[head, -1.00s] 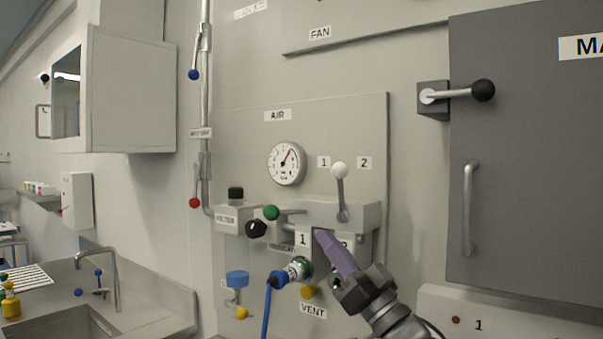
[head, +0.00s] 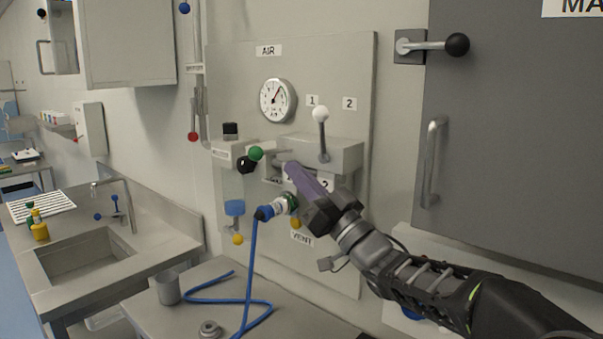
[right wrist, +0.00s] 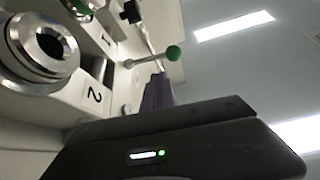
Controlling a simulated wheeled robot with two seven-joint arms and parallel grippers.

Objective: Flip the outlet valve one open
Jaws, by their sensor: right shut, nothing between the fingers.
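The air panel carries a valve block (head: 345,153) with outlets marked 1 and 2. A lever with a green ball (head: 256,153) sticks out at the block's left, by the outlet 1 side; the ball also shows in the right wrist view (right wrist: 173,53). My right gripper (head: 289,167) is shut and empty. Its purple fingertips are in front of the block, just right of the green ball. They hide the 1 label and part of the lever. In the right wrist view the fingers (right wrist: 158,92) appear below the green-ball lever; contact cannot be told. My left gripper is not in view.
A white-ball lever (head: 320,115) stands upright on the block. A grey door (head: 500,130) is at right. A bench with a metal cup (head: 167,287) is below.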

